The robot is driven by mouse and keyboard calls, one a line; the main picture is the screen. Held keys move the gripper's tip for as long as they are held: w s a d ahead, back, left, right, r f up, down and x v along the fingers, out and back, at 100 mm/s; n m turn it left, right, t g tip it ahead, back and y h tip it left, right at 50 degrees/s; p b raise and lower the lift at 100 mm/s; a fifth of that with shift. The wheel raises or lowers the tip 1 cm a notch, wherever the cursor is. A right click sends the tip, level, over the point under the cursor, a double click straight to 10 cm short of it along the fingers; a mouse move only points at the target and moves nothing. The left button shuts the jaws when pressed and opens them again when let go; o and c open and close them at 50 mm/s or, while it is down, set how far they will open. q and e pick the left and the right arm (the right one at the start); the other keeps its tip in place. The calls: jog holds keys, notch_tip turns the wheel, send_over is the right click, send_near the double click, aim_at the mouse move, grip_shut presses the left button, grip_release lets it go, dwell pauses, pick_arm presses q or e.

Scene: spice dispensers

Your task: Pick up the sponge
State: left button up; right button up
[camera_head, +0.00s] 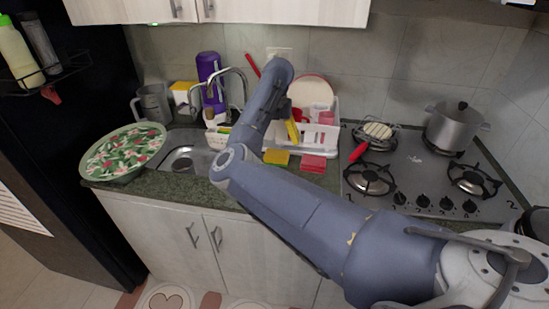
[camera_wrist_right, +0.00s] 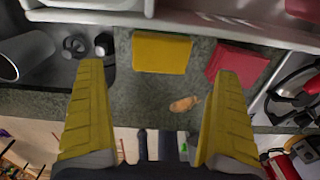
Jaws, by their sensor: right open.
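A flat yellow sponge (camera_head: 277,157) lies on the dark green counter between the sink and the stove, in front of the white dish rack. It shows also in the right wrist view (camera_wrist_right: 161,53), at the top middle, next to the rack's edge. My right gripper (camera_head: 292,130) is above and behind the sponge in the head view, with one yellow finger showing and the rest hidden by my arm. In the right wrist view my right gripper (camera_wrist_right: 160,78) is open and empty, its two yellow fingers wide apart, with the sponge between and beyond their tips. My left gripper is not in view.
Pink-red pieces (camera_head: 313,163) lie right of the sponge. The white dish rack (camera_head: 325,139) with dishes stands behind. The sink (camera_head: 188,159) and a patterned bowl (camera_head: 124,152) are left; a stove (camera_head: 428,175) with a pot (camera_head: 454,127) is right. A small tan patch (camera_wrist_right: 184,104) shows on the counter.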

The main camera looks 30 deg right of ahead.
aim_at(277, 153)
jog(key=shift+f, duration=3.7)
jog(key=shift+c, duration=0.4)
jog(key=c, duration=0.7)
